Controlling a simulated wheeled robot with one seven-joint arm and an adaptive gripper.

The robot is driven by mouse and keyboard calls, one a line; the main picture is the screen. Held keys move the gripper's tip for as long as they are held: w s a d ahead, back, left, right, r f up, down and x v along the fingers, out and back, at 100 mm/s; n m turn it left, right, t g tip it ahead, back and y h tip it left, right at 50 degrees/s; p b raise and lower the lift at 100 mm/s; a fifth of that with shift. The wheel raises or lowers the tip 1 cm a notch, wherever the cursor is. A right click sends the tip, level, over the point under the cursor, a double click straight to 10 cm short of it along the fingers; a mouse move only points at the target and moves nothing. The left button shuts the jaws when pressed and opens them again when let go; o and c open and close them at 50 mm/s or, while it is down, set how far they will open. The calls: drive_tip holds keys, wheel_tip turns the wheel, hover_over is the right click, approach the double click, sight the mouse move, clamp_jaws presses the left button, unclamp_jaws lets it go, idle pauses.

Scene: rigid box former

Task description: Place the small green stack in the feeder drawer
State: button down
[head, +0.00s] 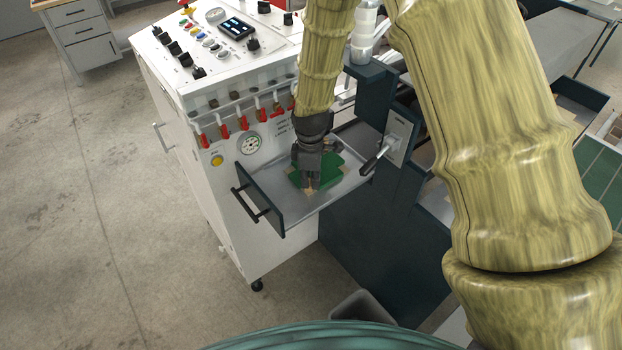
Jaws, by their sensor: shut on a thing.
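The small green stack (328,163) is a flat green piece with notched tan edges. It is inside the outline of the open feeder drawer, at about its middle. The drawer (292,222) has a grey metal floor, a dark front panel and a black handle, and it is pulled out from the white machine. My gripper (311,184) points down over the drawer and is shut on the stack. The gripper hides part of the stack, and I cannot tell whether the stack touches the drawer floor.
The white machine (185,140) with red levers and a gauge stands left of the drawer. A lever with a black grip (375,160) juts out at the drawer's right side. A grey bin (362,306) stands below on the floor. The concrete floor (90,230) at left is clear.

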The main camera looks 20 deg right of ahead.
drive_tip(key=shift+f, duration=0.15)
drive_tip(key=c, duration=1.6)
unclamp_jaws()
drive_tip(key=shift+c, duration=0.2)
wheel_tip(320, 180, up, 12)
drive_tip(key=b, duration=0.4)
drive_tip(key=shift+r, duration=0.2)
drive_tip(key=shift+s, duration=0.1)
